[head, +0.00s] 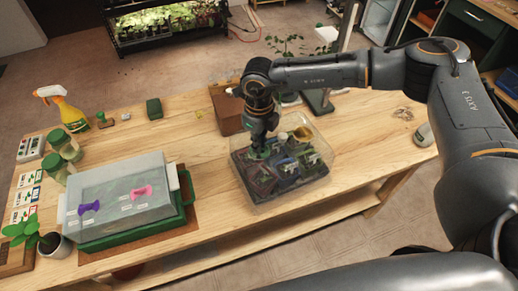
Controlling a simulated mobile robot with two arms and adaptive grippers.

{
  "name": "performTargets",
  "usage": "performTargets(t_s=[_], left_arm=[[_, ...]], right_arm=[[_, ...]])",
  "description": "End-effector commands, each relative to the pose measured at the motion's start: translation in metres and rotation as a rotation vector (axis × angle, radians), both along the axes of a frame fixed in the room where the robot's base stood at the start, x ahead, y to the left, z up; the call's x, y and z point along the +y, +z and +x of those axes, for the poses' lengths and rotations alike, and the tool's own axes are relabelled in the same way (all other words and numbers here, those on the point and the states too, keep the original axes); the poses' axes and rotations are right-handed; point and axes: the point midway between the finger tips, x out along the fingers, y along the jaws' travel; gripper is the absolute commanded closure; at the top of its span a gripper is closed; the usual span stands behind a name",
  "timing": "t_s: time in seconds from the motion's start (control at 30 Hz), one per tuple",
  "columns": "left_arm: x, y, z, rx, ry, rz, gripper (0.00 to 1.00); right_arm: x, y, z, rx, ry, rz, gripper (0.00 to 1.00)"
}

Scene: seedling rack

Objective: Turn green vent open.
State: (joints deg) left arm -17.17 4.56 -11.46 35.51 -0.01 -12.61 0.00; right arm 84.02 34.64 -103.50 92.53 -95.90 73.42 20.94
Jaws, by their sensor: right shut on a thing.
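A clear propagator lid (322,150) covers a dark tray of seedlings near the middle of the bench. My right gripper (260,147) reaches down from above to the top left part of this lid. It is shut on a small green piece there, which looks like the green vent; the fingers hide most of it, so I cannot tell how far it is turned. A second, frosted lid (110,208) at the left carries a purple vent (89,207) and a pink vent (141,192). My left gripper is not in view.
The frosted lid stands in a green tray (150,227). A spray bottle (66,110), jars (62,145) and a potted plant (54,244) stand at the left. Bare bench (190,150) lies between the lids.

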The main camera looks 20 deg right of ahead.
Motion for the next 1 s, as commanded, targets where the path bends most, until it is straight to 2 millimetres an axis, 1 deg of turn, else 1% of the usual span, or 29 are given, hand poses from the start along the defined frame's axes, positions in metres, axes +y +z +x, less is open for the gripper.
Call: performTargets(t_s=[0.03,0.5,0.8,1.0], left_arm=[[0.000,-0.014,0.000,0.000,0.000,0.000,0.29],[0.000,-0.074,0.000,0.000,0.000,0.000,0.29],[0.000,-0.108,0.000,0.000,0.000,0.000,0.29],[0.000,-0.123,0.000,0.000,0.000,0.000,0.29]], right_arm=[[0.000,-0.007,0.000,-0.001,0.046,0.002,1.00],[0.001,-0.006,0.000,-0.003,0.492,0.001,1.00],[0.000,-0.005,0.000,-0.002,0.759,0.001,1.00],[0.000,-0.003,0.000,-0.001,0.896,0.000,1.00]])
